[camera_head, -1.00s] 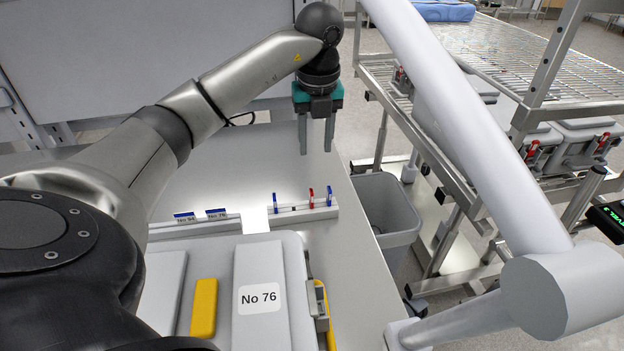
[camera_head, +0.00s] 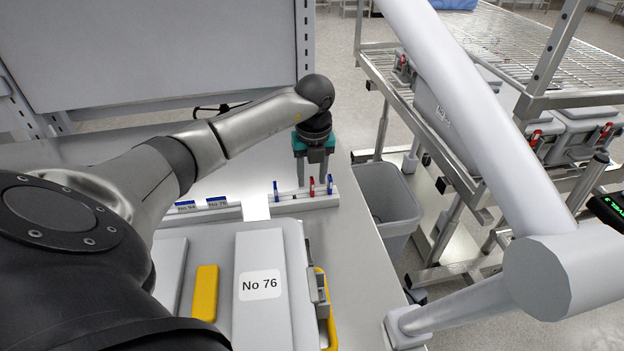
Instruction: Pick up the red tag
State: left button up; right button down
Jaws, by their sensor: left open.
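The red tag (camera_head: 312,187) stands upright in a small white rack (camera_head: 290,204) on the metal table, with a blue tag (camera_head: 330,184) just right of it and another blue tag (camera_head: 276,191) at the rack's left end. My left gripper (camera_head: 312,183) is open and points down at the rack. Its right finger is close to the red and blue tags, and its left finger is between the left blue tag and the red one. I cannot tell whether a finger touches a tag. My right gripper is not in view.
A second rack (camera_head: 222,215) with blue labelled tags stands to the left. A case marked No 76 (camera_head: 262,310) lies in front. A grey bin (camera_head: 388,200) stands right of the table. Wire-shelf racking (camera_head: 500,50) is farther right.

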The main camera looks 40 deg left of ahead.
pick_arm(q)
jog(key=shift+w+f, duration=0.1)
jog(key=shift+f, duration=0.65)
jog(key=shift+c, duration=0.3)
grip_shut()
